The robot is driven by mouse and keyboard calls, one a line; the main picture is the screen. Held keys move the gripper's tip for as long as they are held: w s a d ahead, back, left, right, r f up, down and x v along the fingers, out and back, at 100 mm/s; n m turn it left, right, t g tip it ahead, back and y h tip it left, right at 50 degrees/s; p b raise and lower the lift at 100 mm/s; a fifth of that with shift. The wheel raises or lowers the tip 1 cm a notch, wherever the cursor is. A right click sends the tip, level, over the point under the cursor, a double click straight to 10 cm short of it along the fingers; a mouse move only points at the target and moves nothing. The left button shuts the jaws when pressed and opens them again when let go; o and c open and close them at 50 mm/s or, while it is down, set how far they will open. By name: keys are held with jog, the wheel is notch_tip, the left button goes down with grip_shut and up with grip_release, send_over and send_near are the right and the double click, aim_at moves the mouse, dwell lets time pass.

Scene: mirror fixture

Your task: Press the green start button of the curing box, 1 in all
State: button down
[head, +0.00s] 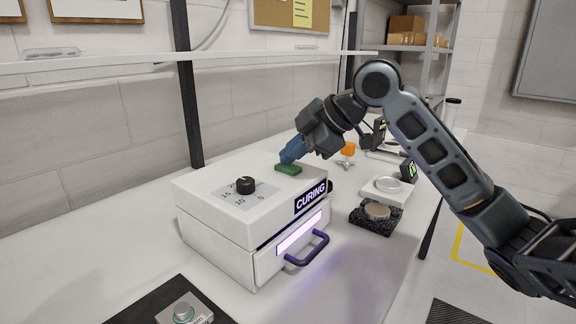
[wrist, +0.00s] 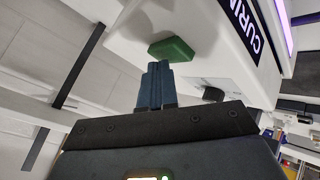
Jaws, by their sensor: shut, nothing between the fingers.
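The curing box (head: 225,222) is a white cabinet on the bench in the head view, with a "CURING" label, a black dial (head: 245,186) and a purple-lit front slot. The green start button (head: 288,169) is a flat block on its top, near the back right. In the wrist view the green button (wrist: 171,49) lies just beyond my fingertips. My gripper (head: 291,154), with blue fingers, is shut and empty right at the button. The fingers also show in the wrist view (wrist: 158,72). I cannot tell whether the tips touch the button.
An orange-topped knob (head: 347,150) stands behind. A dark mat with a round-knobbed device (head: 184,312) lies in front. A shelf rail (head: 120,66) and dark post (head: 187,90) run behind the box.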

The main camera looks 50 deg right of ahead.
aim_at(293, 167)
dwell(0.5)
jog(key=shift+r+p, duration=0.6)
jog(key=shift+r, duration=0.25)
jog(key=shift+r, duration=0.1)
jog(key=shift+r+p, duration=1.8)
jog(key=shift+r, duration=0.65)
jog(key=shift+f, duration=0.1)
